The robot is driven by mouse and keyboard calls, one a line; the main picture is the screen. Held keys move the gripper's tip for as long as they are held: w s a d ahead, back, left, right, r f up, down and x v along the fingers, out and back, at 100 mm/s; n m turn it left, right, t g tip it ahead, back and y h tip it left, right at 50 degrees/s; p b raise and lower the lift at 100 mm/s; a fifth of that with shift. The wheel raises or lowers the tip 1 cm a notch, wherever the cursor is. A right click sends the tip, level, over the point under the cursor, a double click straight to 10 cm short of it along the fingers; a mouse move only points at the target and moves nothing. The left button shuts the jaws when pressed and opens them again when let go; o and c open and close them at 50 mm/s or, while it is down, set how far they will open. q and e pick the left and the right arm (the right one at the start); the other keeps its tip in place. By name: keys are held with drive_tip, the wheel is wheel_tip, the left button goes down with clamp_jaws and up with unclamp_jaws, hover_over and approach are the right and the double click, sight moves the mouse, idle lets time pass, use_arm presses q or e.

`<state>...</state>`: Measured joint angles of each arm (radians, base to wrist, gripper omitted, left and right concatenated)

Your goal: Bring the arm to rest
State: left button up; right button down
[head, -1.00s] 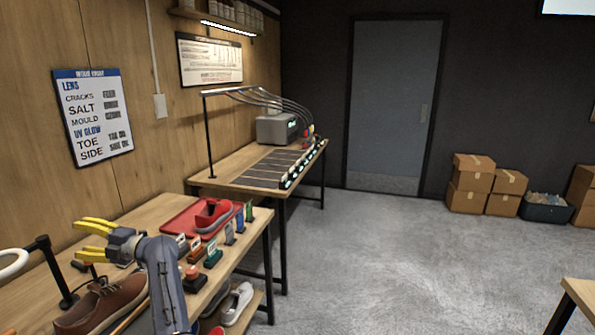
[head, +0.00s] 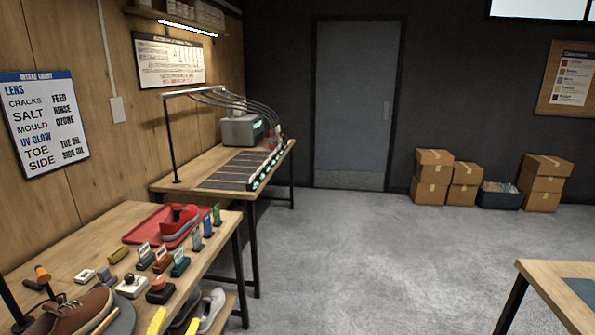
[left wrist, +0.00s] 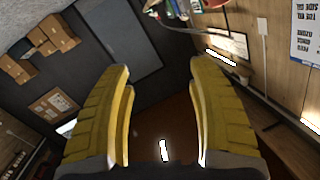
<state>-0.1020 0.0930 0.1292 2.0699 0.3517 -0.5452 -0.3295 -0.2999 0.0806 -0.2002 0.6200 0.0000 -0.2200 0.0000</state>
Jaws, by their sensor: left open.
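My left gripper (head: 174,322) shows only as two yellow fingertips at the bottom edge of the head view, in front of the workbench edge. Its arm is out of view. In the left wrist view the left gripper (left wrist: 161,85) is open, its two yellow fingers wide apart with nothing between them. That view is tilted and looks across the room, with the grey door (left wrist: 122,40) beyond the fingers. My right gripper is in neither view.
The wooden workbench (head: 75,245) holds a red tray (head: 133,236) with a red shoe (head: 180,220), a brown shoe (head: 75,312) and several small stamp-like items. A white shoe (head: 211,308) sits below. Stacked boxes (head: 432,178) stand by the wall. The middle floor is clear.

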use_arm(q)
drive_tip(key=s+d+f+m+g, duration=0.25)
drive_tip(key=s+f+g, duration=0.25)
drive_tip(key=s+f, duration=0.6)
drive_tip(key=s+a+f+g+y, duration=0.2)
drive_tip(key=s+g+y, duration=0.25)
drive_tip(key=s, duration=1.45)
drive_tip(key=s+d+f+g+h, duration=0.1)
drive_tip(key=d+f+g+h, duration=0.15)
drive_tip(key=f, duration=1.35)
drive_tip(key=s+d+f+g+h, duration=0.1)
drive_tip(key=s+d+f, duration=0.15)
drive_tip(key=f, duration=1.45)
drive_tip(key=s+f+n+g+h, duration=0.1)
drive_tip(key=s+f+n+g, duration=0.1)
drive_tip(key=s+f, duration=1.6)
drive_tip(key=shift+s+d+f+n+g+h, duration=0.3)
drive_tip(key=shift+s+d+n+g, duration=0.1)
drive_tip(key=shift+s, duration=0.75)
